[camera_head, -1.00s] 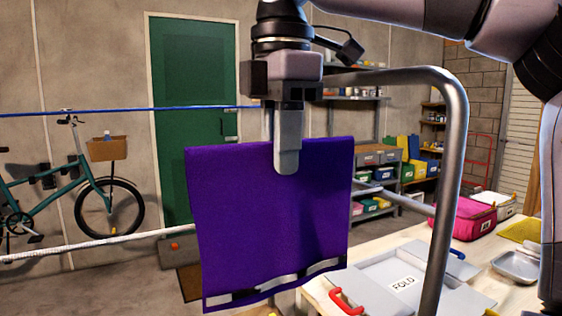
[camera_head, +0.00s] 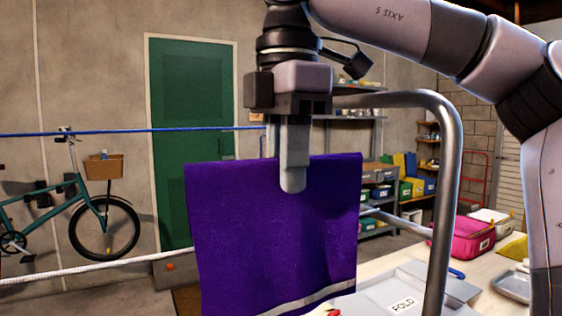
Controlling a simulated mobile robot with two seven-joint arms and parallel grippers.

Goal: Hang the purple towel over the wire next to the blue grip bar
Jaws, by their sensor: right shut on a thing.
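The purple towel (camera_head: 270,240) hangs down spread out, with a pale band near its lower edge. My right gripper (camera_head: 292,180) is shut on the towel's top edge and holds it up near the middle of the view. A blue line (camera_head: 110,132) runs from the left at a height just above the towel's top edge. A lower white line (camera_head: 90,270) passes behind the towel. I cannot tell which line is the wire meant. A small blue handle (camera_head: 457,272) shows on the grey folding board at the lower right. My left gripper is not in view.
A bent metal tube frame (camera_head: 450,160) stands right of the towel. The grey folding board (camera_head: 435,290) lies on a pale table with a pink bag (camera_head: 470,238). A bicycle (camera_head: 75,215) and a green door (camera_head: 195,100) are behind.

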